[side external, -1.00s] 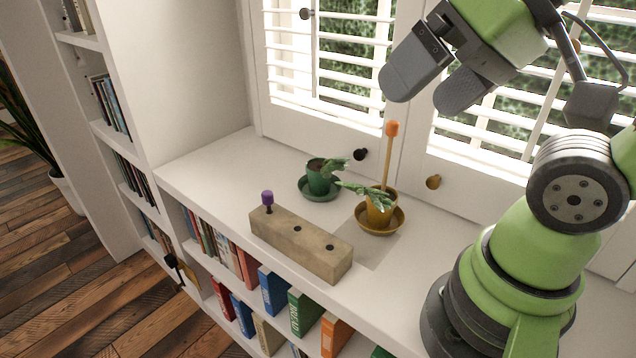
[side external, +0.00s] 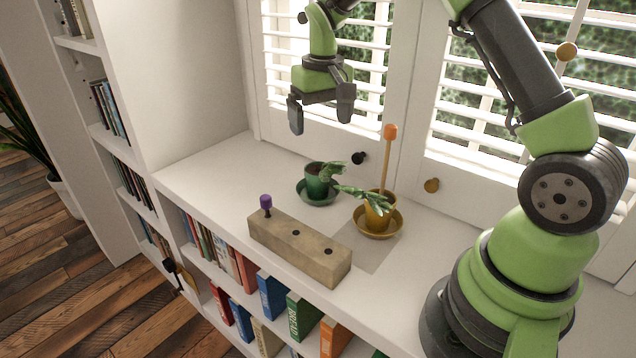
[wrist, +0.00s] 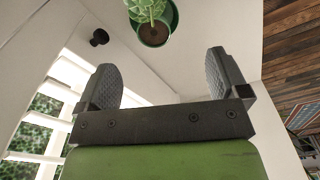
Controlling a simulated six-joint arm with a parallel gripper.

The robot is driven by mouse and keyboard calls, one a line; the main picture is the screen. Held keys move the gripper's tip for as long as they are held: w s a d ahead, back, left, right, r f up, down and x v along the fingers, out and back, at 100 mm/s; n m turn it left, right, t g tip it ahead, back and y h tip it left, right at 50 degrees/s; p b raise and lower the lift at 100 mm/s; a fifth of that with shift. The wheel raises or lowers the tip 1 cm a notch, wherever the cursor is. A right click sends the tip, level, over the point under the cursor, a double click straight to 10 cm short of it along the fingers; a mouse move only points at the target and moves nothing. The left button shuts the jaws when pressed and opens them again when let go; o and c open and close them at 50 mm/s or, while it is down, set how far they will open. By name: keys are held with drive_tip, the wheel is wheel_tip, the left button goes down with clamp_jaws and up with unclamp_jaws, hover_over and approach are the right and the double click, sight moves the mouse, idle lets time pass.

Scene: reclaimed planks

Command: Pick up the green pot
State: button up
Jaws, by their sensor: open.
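The green pot (side external: 316,184) stands upright on a green saucer (side external: 306,197) on the white shelf top, with a leafy plant leaning out to the right. In the wrist view the green pot (wrist: 153,35) shows at the top, beyond the fingertips and partly cut off by the frame edge. My gripper (side external: 321,120) is open and empty, pointing down above the green pot and apart from it. Both fingers of my gripper (wrist: 170,75) show in the wrist view with nothing between them.
Right of the green pot, a yellow pot (side external: 377,214) stands in a yellow saucer (side external: 360,227) with a tall orange-tipped stick (side external: 388,150). In front lies a wooden block (side external: 300,250) with a purple-topped peg (side external: 266,202). Shuttered windows (side external: 500,110) stand close behind.

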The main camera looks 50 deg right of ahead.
hover_over(323, 171)
drive_tip(key=s+a, duration=0.1)
drive_tip(key=a, duration=0.1)
drive_tip(key=shift+g, duration=0.4)
drive_tip(key=f, duration=0.8)
drive_tip(key=shift+s, duration=0.2)
drive_tip(key=f, duration=0.5)
drive_tip(key=shift+w+d+f, duration=0.3)
drive_tip(key=shift+d+f, duration=0.05)
drive_tip(key=shift+d, duration=0.05)
drive_tip(key=c, duration=1.3)
drive_tip(key=shift+o, duration=0.2)
wheel_tip(323, 171, up, 13)
